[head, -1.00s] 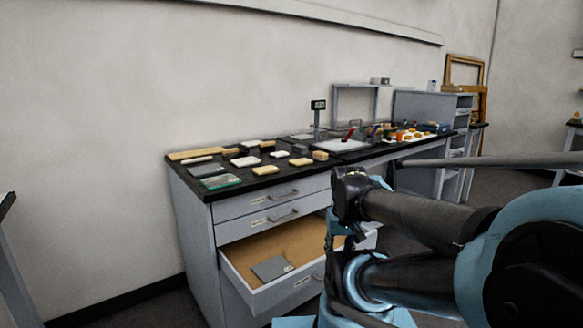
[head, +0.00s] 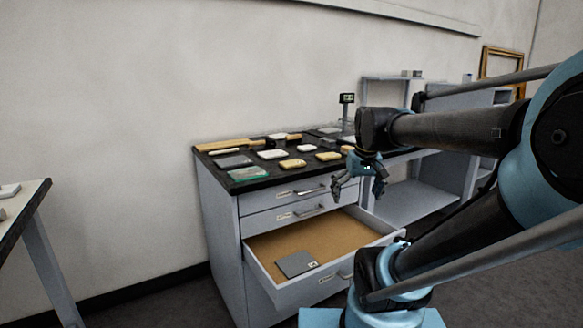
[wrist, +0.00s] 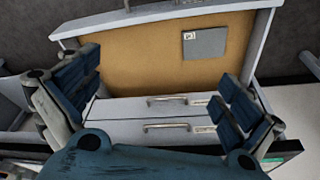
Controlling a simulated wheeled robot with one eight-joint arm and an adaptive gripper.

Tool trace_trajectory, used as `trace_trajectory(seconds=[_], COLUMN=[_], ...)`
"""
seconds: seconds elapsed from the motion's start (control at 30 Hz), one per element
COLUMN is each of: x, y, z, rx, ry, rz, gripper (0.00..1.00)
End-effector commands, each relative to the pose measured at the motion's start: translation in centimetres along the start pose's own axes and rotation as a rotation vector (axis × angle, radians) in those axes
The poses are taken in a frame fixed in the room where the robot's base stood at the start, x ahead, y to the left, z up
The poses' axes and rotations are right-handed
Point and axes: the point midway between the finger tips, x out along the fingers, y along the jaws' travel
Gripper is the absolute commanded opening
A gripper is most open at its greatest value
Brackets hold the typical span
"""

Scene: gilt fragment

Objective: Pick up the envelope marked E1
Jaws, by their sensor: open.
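A flat grey envelope (head: 296,263) with a small white label lies in the open drawer (head: 262,245), near its front left corner in the head view. The label's marking is too small to read. The envelope also shows in the wrist view (wrist: 205,44), toward the upper right of the drawer's brown floor. My gripper (head: 359,191) is open and empty, above the back right part of the drawer in the head view and apart from the envelope. In the wrist view its two fingers (wrist: 162,92) stand wide apart on either side of the drawer fronts.
Two shut drawers with handles (head: 300,192) sit above the open one. The black worktop (head: 232,186) holds several pale blocks, tools and a green-edged glass plate (head: 247,174). Another table (head: 25,205) stands at the left. Open floor lies between them.

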Motion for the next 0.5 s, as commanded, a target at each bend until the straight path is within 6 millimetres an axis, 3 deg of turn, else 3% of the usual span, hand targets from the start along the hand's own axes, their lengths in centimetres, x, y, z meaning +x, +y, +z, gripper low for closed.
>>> trace_trajectory(seconds=[0.03,0.2,0.5], x=[-1.2,-4.3,-8.3], y=[-0.5,-2.4,-7.0], z=[-2.4,-9.6,-21.9], rx=[-0.026,-0.108,-0.25], ry=[0.008,0.039,0.094], rz=[-0.008,-0.035,-0.08], gripper=[1.0,1.0,1.0])
